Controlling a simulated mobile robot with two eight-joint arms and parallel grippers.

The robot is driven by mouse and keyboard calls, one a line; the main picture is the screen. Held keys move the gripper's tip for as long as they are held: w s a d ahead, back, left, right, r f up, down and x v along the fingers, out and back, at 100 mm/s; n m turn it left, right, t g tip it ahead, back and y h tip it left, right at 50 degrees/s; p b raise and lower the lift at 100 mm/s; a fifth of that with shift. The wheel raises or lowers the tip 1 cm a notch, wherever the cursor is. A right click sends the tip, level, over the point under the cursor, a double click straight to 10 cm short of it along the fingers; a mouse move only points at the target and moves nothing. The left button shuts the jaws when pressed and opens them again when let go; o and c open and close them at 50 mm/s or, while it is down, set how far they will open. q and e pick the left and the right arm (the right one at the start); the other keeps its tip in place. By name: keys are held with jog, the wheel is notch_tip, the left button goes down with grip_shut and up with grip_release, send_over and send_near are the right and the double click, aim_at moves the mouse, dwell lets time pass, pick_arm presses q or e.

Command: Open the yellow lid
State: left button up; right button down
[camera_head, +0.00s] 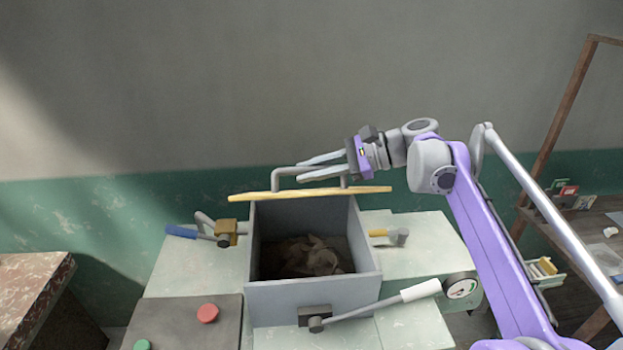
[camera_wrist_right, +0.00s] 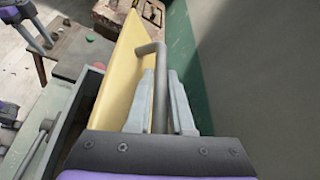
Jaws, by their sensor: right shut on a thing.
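The yellow lid (camera_head: 312,193) stands raised above the back of the grey box (camera_head: 315,293), seen nearly edge-on in the head view. The box is open at the top, with pale brown clay lumps (camera_head: 308,256) inside. The lid's grey bar handle (camera_head: 284,173) is on its far upper side. My right gripper (camera_head: 322,168) is shut on this handle. In the right wrist view, the yellow lid (camera_wrist_right: 121,75) lies left of the fingers, and the handle (camera_wrist_right: 159,85) passes between the fingertips (camera_wrist_right: 161,100).
A white-handled lever (camera_head: 420,290) and a gauge (camera_head: 461,288) sit at the front right of the machine. A blue-handled lever (camera_head: 182,231) is on the left. Red (camera_head: 208,313) and green (camera_head: 142,345) buttons are front left. A shelf (camera_head: 590,222) stands right; the wall is close behind.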

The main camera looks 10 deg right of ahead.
dwell(0.3)
jog(key=c, duration=0.8)
grip_release()
jog(key=shift+w, duration=0.1)
jog(key=v, duration=1.1)
